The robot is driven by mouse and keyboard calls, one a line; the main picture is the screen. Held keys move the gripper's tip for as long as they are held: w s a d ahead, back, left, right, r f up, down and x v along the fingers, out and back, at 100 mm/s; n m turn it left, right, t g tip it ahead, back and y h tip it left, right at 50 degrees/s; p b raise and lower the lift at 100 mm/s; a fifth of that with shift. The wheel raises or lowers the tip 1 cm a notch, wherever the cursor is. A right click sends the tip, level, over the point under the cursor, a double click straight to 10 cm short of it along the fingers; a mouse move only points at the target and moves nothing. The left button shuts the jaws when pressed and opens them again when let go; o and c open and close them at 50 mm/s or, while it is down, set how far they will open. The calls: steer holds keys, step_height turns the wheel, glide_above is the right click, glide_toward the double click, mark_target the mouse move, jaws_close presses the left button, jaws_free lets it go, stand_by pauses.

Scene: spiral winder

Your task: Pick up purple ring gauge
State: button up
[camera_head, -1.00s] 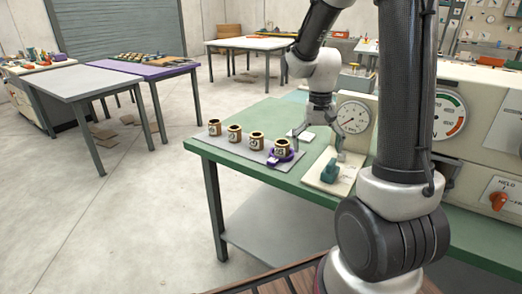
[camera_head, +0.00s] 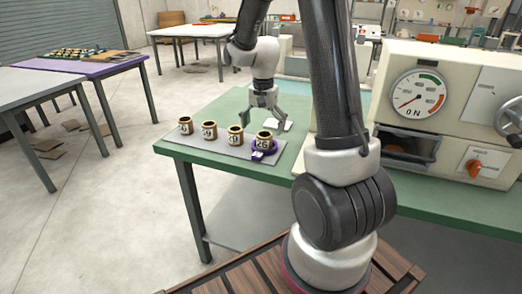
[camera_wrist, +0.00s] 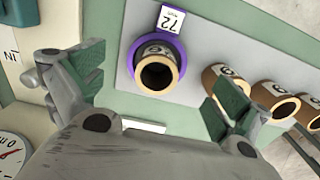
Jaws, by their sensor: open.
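The purple ring gauge (camera_head: 262,154) sits around the base of the rightmost tan cylinder (camera_head: 264,139) on a grey mat. In the wrist view the purple ring (camera_wrist: 180,52) surrounds a cylinder with a dark bore (camera_wrist: 157,73), and a white tag marked 72 (camera_wrist: 171,19) is on its handle side. My gripper (camera_head: 264,119) is open and empty, just behind and above that cylinder. In the wrist view its spread green-padded fingers (camera_wrist: 158,85) are on either side of the cylinder, apart from the ring.
Three more numbered cylinders (camera_head: 209,131) stand in a row to the left on the grey mat (camera_head: 221,146). The green table (camera_head: 190,150) carries a cream machine with a dial (camera_head: 418,94) at right. A white card (camera_head: 283,126) lies behind the ring.

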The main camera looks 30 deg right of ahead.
mark_target(263, 143)
step_height(263, 143, down, 7)
steer(key=shift+r, duration=0.15)
steer(key=shift+s, duration=0.1)
steer(key=c, duration=1.1)
